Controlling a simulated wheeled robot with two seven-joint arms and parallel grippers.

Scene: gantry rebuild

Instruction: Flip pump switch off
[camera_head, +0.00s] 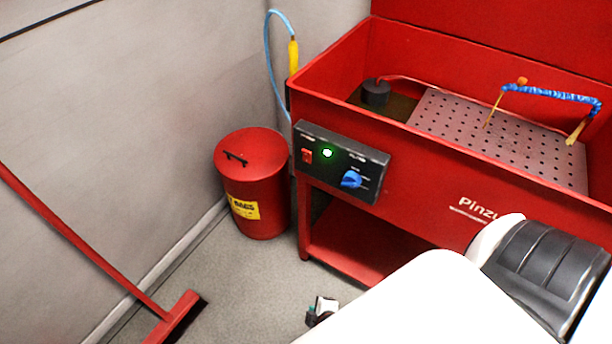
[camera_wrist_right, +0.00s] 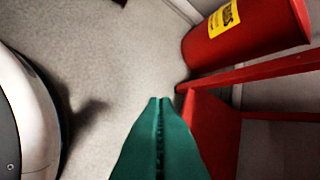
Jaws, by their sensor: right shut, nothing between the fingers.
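The pump switch panel (camera_head: 341,163) is a dark box on the front left of the red parts washer (camera_head: 430,180). The panel's lettering is too small to read. My right gripper (camera_head: 318,312) shows small and partly hidden behind my white arm, low in front of the washer and apart from the panel. In the right wrist view its green fingers (camera_wrist_right: 160,104) are shut together with nothing between them. My left gripper is out of view.
A red lidded bin (camera_head: 254,190) with a yellow label stands left of the washer; it also shows in the right wrist view (camera_wrist_right: 255,45). A red broom (camera_head: 175,318) leans at the left. The washer's lower shelf (camera_head: 345,250) is below the panel. Grey floor between is clear.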

